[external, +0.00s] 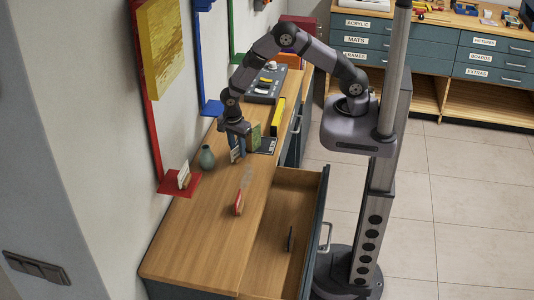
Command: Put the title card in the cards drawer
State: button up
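My gripper (239,143) points down over the wooden counter, beside the grey-green vase. A small pale card (235,154) shows right at its fingers; I cannot tell whether it is held or stands behind them. Another white card (183,175) stands on the red ledge at the wall. I cannot read either, so I cannot tell which is the title card. A drawer (286,265) under the counter is pulled open, with a small dark upright piece (290,238) inside. Its front label is out of view, so I cannot tell whether it is the cards drawer.
The vase (207,157) stands left of my gripper. A red-and-white item (238,203) stands on the counter near the open drawer. A green block (254,137) and a grey device (266,84) are farther back. The counter's near end is clear. Labelled drawers (413,48) line the back wall.

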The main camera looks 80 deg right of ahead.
grip_shut()
jog(key=shift+r, duration=0.15)
jog(key=shift+w+r, duration=0.1)
jog(key=shift+r, duration=0.6)
notch_tip(320, 180, up, 17)
jog(key=b, duration=0.3)
